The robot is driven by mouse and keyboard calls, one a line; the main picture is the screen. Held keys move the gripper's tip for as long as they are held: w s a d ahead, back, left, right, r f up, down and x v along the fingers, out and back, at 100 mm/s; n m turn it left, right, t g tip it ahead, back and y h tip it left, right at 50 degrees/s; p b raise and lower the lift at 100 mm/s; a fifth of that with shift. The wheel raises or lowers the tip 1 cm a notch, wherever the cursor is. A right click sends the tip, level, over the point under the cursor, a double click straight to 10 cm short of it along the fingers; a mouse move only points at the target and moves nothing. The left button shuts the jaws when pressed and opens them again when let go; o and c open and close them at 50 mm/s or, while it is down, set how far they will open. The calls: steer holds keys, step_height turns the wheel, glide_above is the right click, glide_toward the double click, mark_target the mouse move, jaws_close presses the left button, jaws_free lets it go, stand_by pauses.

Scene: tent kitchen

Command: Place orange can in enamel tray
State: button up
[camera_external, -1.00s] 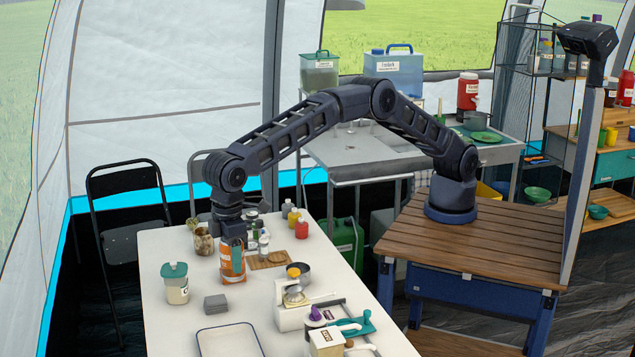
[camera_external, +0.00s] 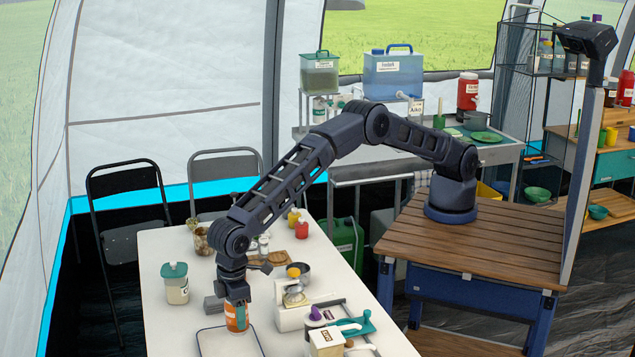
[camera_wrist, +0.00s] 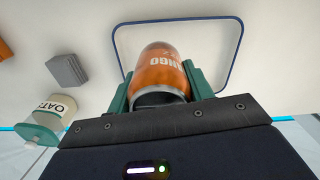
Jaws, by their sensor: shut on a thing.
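The orange can (camera_external: 236,317) is held upright in my gripper (camera_external: 237,306), whose fingers are shut on its sides. The can also shows in the wrist view (camera_wrist: 160,72) between the two green fingers, with part of a white label word on it. The white enamel tray with a blue rim (camera_external: 228,344) lies at the front of the table. In the wrist view the tray's rim (camera_wrist: 240,45) runs around and behind the can. The can appears over the tray's far edge. I cannot tell whether it touches the tray.
A grey block (camera_external: 212,304) is just left of my gripper. An oats jar with a teal lid (camera_external: 175,283) stands further left. A white scale-like appliance (camera_external: 295,305) and a carton (camera_external: 326,342) are close on the right. Table space left of the tray is clear.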

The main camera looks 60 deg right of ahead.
steer(key=shift+f, duration=2.45)
steer(key=o, duration=0.9)
steer(key=shift+f, duration=0.1)
steer(key=shift+o, duration=0.2)
step_height(320, 180, up, 12)
steer(key=shift+r, duration=0.15)
